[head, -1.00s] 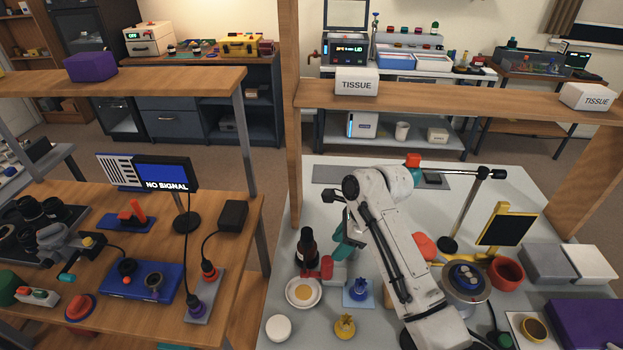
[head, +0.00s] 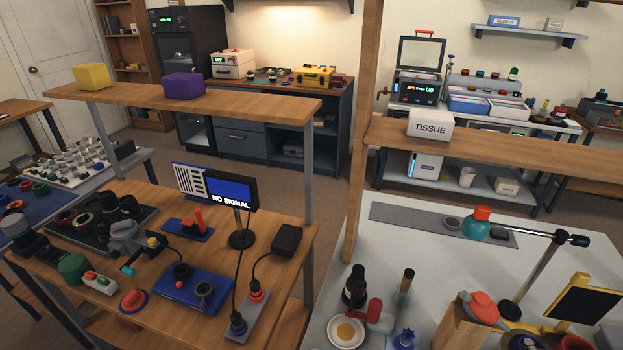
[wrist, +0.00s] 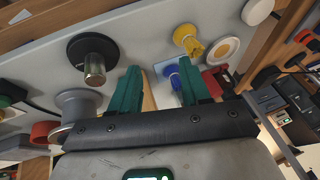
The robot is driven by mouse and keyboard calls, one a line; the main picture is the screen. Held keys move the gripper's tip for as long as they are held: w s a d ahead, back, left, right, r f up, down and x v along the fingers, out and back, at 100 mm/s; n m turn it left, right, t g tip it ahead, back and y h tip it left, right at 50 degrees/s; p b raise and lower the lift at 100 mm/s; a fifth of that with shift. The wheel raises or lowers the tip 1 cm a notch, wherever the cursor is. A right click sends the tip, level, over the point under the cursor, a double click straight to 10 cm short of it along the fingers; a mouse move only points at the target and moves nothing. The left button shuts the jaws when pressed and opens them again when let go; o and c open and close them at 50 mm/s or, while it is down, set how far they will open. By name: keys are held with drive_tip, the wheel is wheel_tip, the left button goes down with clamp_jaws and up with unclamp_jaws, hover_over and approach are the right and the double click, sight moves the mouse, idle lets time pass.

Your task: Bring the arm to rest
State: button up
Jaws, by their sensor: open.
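My gripper (wrist: 158,68) shows only in the wrist view. Its two teal fingers are apart, with nothing held between them. Past the fingertips, the grey bench top (wrist: 140,25) carries a blue knobbed part (wrist: 172,72), a yellow part (wrist: 187,38) and a black round base with a metal cylinder (wrist: 94,66). The fingers partly cover the view of the blue part and a red block (wrist: 213,82). I cannot tell the exact gap between fingers and bench. My arm is not visible in the head view.
In the head view, a white bench (head: 390,225) bears a dark bottle (head: 355,286), a saucer (head: 346,332), a teal flask with an orange cap (head: 477,226) and a lamp arm (head: 530,234). A wooden post (head: 362,130) and shelf (head: 490,150) rise at its edge. A wooden table (head: 130,215) holds a screen (head: 234,190).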

drive_tip(key=s+d+r+n+h, duration=0.1)
drive_tip(key=s+d+r+n, duration=0.1)
drive_tip(key=s+d+n, duration=0.35)
drive_tip(key=s+f+m+g+b, duration=0.1)
drive_tip(key=s+f+m+g, duration=0.1)
drive_tip(key=s+f, duration=0.5)
drive_tip(key=s+g, duration=0.1)
drive_tip(key=s, duration=0.3)
drive_tip(key=shift+a+g+h, duration=0.3)
drive_tip(key=shift+a, duration=0.05)
